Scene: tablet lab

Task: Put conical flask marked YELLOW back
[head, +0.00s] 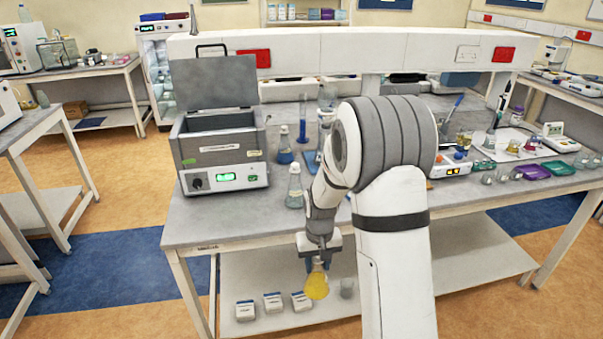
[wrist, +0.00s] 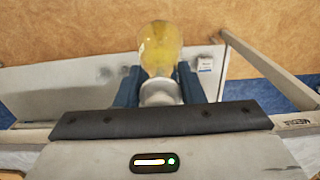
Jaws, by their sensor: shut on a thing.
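The conical flask with yellow liquid (head: 317,286) is held in my gripper (head: 318,262), in front of the bench's front edge and above the lower shelf in the head view. In the wrist view the yellow flask (wrist: 159,50) sits between the two blue fingers of my gripper (wrist: 160,88), which are shut on its neck. No marking on the flask can be read. Another conical flask with a clear body (head: 295,187) stands on the bench top, and a blue-filled flask (head: 284,150) stands behind it.
A grey water bath (head: 220,150) with its lid raised stands at the bench's left. Several small white boxes (head: 273,302) lie on the lower shelf (head: 400,262). Right of my arm are a hotplate, small beakers and coloured trays (head: 559,168). Bench top (head: 225,215) is clear at front left.

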